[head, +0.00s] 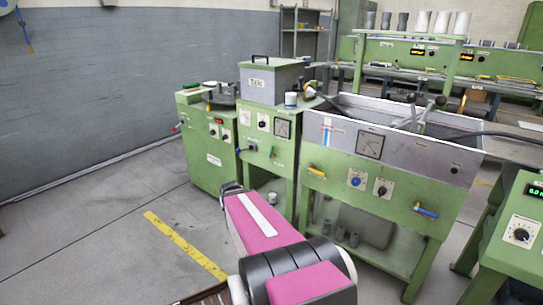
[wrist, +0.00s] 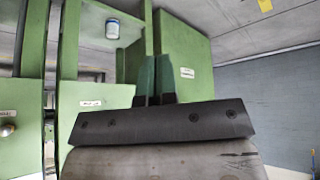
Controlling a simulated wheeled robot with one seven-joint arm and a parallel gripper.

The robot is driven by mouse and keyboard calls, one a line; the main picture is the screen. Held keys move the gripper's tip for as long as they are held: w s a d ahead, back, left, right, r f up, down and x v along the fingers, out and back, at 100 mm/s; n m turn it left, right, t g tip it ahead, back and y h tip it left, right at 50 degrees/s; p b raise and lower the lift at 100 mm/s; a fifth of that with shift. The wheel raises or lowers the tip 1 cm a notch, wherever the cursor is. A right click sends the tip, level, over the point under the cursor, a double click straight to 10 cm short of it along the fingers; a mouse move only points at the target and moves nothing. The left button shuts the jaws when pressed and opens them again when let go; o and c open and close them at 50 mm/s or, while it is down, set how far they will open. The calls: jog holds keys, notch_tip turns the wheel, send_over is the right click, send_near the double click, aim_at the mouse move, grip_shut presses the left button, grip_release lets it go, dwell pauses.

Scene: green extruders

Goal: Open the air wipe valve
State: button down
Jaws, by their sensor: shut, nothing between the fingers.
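I cannot tell for sure which fitting is the air wipe valve, as the labels are too small to read. The middle green machine has a small dark-knobbed fitting (head: 247,148) on its front. The bath machine has a yellow lever (head: 316,171) at its left and a blue lever (head: 426,211) at its right. My gripper (head: 231,187) is in front of the middle machine, below the dark fitting. In the wrist view my gripper (wrist: 155,80) is shut and empty, against green panels. A white label (wrist: 91,103) and part of a knob (wrist: 8,130) show there.
The green cabinet (head: 207,140) stands left of the middle machine. The grey-rimmed bath machine (head: 385,165) stands to the right, and a green console (head: 515,235) is at the right edge. A white jar (wrist: 112,28) is on a low shelf. The floor at left is clear.

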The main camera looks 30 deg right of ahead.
jog(key=w+d+m+t+h, duration=0.1)
jog(key=w+d+t+h, duration=0.2)
jog(key=d, duration=0.5)
jog(key=t+y, duration=0.1)
jog(key=t, duration=1)
send_near(272, 152)
jog(key=x, duration=0.7)
jog(key=shift+w+d, duration=0.1)
jog(key=shift+w, duration=0.1)
jog(key=shift+w+r, duration=0.1)
